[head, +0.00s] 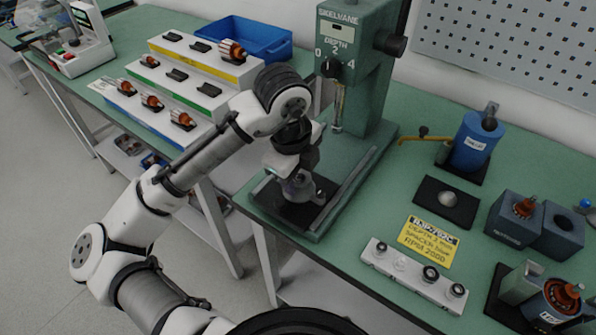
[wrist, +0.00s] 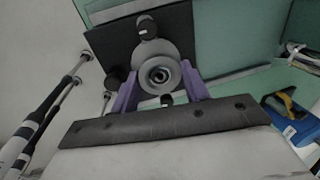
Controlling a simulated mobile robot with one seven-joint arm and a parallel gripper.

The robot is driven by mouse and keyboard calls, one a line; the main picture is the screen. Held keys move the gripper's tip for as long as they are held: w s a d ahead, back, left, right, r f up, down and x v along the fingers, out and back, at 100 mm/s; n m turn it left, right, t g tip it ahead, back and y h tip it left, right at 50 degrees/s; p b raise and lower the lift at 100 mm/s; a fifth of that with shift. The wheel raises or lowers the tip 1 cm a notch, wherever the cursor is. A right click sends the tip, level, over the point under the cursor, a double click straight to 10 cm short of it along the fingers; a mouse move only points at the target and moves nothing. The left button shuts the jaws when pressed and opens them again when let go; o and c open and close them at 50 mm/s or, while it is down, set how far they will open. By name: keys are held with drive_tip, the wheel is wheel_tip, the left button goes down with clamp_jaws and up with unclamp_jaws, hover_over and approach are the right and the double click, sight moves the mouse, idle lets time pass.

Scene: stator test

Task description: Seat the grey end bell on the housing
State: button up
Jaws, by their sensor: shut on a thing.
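My gripper (head: 299,180) is low over the base of the green press, pointing down. In the wrist view its purple fingers (wrist: 160,88) stand on both sides of a round grey part with a central bore, which looks like the grey end bell (wrist: 160,72), and are shut on it. In the head view the grey end bell (head: 299,190) shows only partly below the fingers. A wider grey shape, possibly the housing (wrist: 147,50), shows behind it with dark knobs around. I cannot tell whether the two touch, as the fingers and bell hide the joint.
The green press (head: 355,60) has a depth dial and stands right behind my gripper. A dark plate (head: 280,206) lies on its base. A stepped rack (head: 215,62) with copper-wound parts is left. A blue motor (head: 474,142), a yellow card (head: 429,240) and a white tray (head: 412,277) are right.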

drive_tip(key=shift+r+p, duration=1.75)
drive_tip(key=shift+r, duration=0.25)
